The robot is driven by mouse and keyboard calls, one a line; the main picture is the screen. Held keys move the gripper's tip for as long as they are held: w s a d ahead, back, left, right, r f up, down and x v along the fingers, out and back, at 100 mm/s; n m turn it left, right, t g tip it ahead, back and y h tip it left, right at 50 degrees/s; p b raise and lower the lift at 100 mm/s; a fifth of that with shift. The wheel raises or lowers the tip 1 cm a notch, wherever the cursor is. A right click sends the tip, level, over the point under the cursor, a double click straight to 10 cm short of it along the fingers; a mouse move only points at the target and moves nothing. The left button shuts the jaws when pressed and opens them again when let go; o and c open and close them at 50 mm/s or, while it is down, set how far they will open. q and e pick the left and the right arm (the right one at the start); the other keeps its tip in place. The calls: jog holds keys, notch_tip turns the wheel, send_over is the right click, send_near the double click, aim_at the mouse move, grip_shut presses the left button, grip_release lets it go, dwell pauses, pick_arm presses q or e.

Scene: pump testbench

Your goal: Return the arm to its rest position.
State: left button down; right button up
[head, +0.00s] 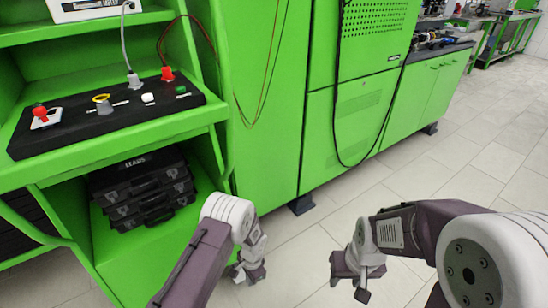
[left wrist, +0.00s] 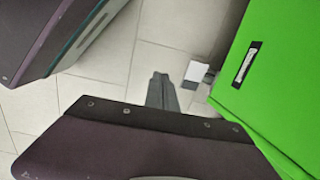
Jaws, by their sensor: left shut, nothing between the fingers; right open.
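My left gripper (head: 250,272) hangs low over the floor, in front of the green bench, in the head view. Its shut fingers (left wrist: 162,92) show in the left wrist view with nothing between them. My right gripper (head: 352,282) is further right in the head view, over the tiled floor and apart from the left one. It is open and empty. Neither gripper touches the bench.
The green bench carries a black control panel (head: 100,122) with a red button, knobs and plugged cables. Black cases (head: 140,185) sit on the shelf below. A green cabinet (head: 345,130) with a hanging black cable stands behind. Tiled floor (head: 480,165) is clear at right.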

pick_arm(q)
jog(key=w+a+r+n+t, duration=0.1)
jog(key=w+a+r, duration=0.1)
jog(key=w+r, duration=0.35)
jog(key=w+a+r+n+t, duration=0.1)
jog(key=w+r+t, duration=0.15)
jog(key=r, duration=0.65)
jog(key=a+r+n+h, duration=0.1)
jog(key=a+r+n, duration=0.15)
jog(key=r, duration=0.55)
jog(key=s+a+r+n, duration=0.35)
jog(key=s+r, duration=0.25)
jog(key=s, duration=0.3)
jog(key=s+f+n+g, duration=0.2)
jog(key=s+n, duration=0.1)
jog(key=s, duration=0.8)
notch_tip(320, 180, up, 33)
jog(key=p, duration=3.3)
jog(key=shift+w+r, duration=0.15)
jog(key=shift+w, duration=0.2)
pick_arm(e)
notch_tip(320, 180, up, 33)
jog(key=w, duration=0.1)
jog(key=shift+f, duration=0.15)
pick_arm(q)
jog(key=shift+a, duration=0.1)
pick_arm(e)
jog(key=shift+w+f, duration=0.1)
